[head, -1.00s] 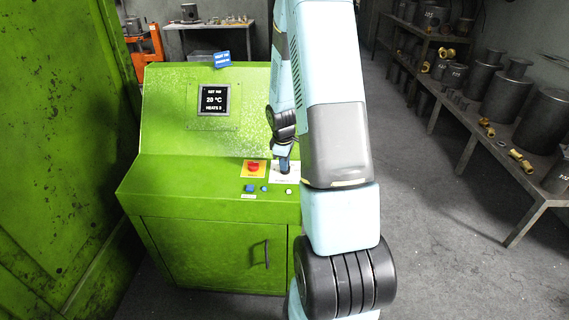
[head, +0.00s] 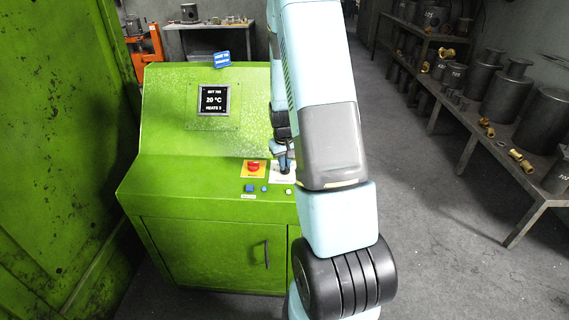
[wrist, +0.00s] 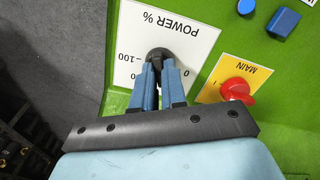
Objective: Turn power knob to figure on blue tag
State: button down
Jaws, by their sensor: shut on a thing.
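The black power knob (wrist: 159,54) sits on a white plate (wrist: 188,28) marked "POWER %", with 0 and 100 legible in the wrist view. My gripper (wrist: 161,66) is shut on the knob, its blue fingers at either side of it. The fingers hide part of the knob and scale, so the pointer's reading cannot be told. In the head view my gripper (head: 285,162) is over the white plate (head: 282,177). The blue tag (head: 222,59) stands on the green console's top edge; its writing is too small to read.
Blue (head: 249,188) and small buttons lie in front. The console's display (head: 213,100) reads 20 °C, with a SET line above. A bench with metal parts (head: 490,110) stands right.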

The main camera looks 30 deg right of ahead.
jog(key=m, duration=0.5)
jog(key=shift+a, duration=0.1)
dwell(0.4)
jog(key=c, duration=1.2)
grip_release()
jog(key=shift+r, duration=0.1)
jog(key=r, duration=0.4)
jog(key=s+r, duration=0.1)
jog(key=r, duration=0.4)
jog(key=a+r, duration=0.1)
jog(key=r, duration=0.3)
jog(key=shift+s+r, duration=0.2)
jog(key=shift+s, duration=0.05)
